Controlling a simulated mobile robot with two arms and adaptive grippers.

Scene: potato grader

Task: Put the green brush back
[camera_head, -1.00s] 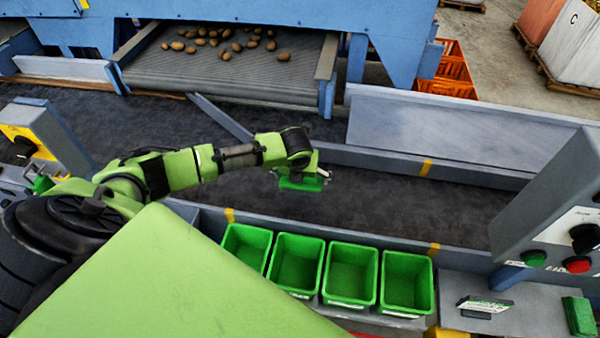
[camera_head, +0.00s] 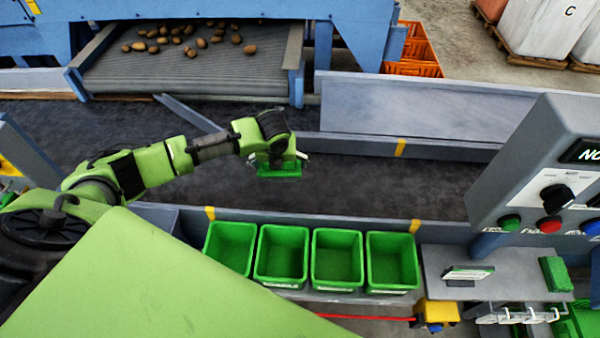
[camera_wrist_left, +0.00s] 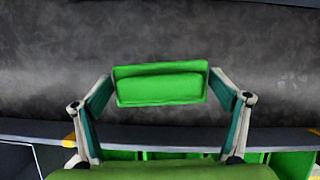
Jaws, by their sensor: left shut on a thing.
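The green brush (camera_head: 279,171) is a bright green rectangular block, held in my left gripper (camera_head: 278,162) above the dark belt (camera_head: 390,190). In the left wrist view the brush (camera_wrist_left: 160,85) lies crosswise between the two fingers of my left gripper (camera_wrist_left: 160,90), which are closed on its ends. My arm partly hides it in the head view. My right gripper is not in view.
Several green bins (camera_head: 337,258) stand in a row at the near side of the belt. To their right is a grey shelf (camera_head: 510,292) with a small sign (camera_head: 468,274) and a green block (camera_head: 556,274). A control box (camera_head: 540,170) rises above it. Potatoes (camera_head: 190,40) lie on the far conveyor.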

